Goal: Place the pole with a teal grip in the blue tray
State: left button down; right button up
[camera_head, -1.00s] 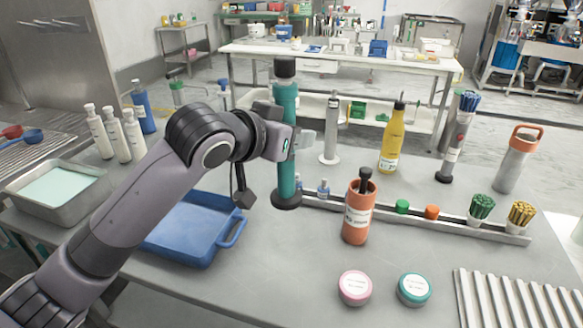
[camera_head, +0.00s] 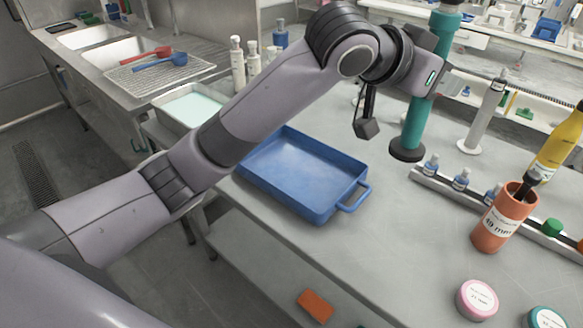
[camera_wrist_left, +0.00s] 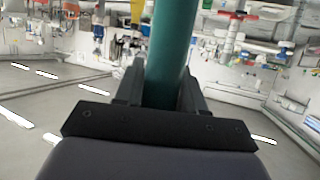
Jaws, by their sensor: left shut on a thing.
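The pole with a teal grip (camera_head: 416,122) stands upright with a dark round base, to the right of the blue tray. My left gripper (camera_head: 437,72) is shut on the pole around its upper part. In the left wrist view the teal grip (camera_wrist_left: 172,50) runs between the two fingers. Whether the pole's base touches the table or hangs above it is hard to tell. The blue tray (camera_head: 300,172) lies empty on the table, left of the pole, with a handle at its right end. My right gripper is out of view.
Right of the pole are small blue-capped bottles (camera_head: 461,179) in a rack, an orange cup (camera_head: 503,216) and a grey stand (camera_head: 486,115). A pink-lidded jar (camera_head: 477,299) is at the front. White bottles (camera_head: 238,65) and a metal pan (camera_head: 190,108) stand behind my left arm. Table around the tray's right end is clear.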

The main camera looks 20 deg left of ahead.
aim_at(279, 155)
jog(key=i+j, duration=0.15)
jog(key=j, duration=0.2)
jog(key=i+j, duration=0.15)
jog(key=j, duration=0.25)
jog(key=i+j, duration=0.15)
jog(key=j, duration=0.2)
jog(key=i+j, duration=0.15)
jog(key=j, duration=0.2)
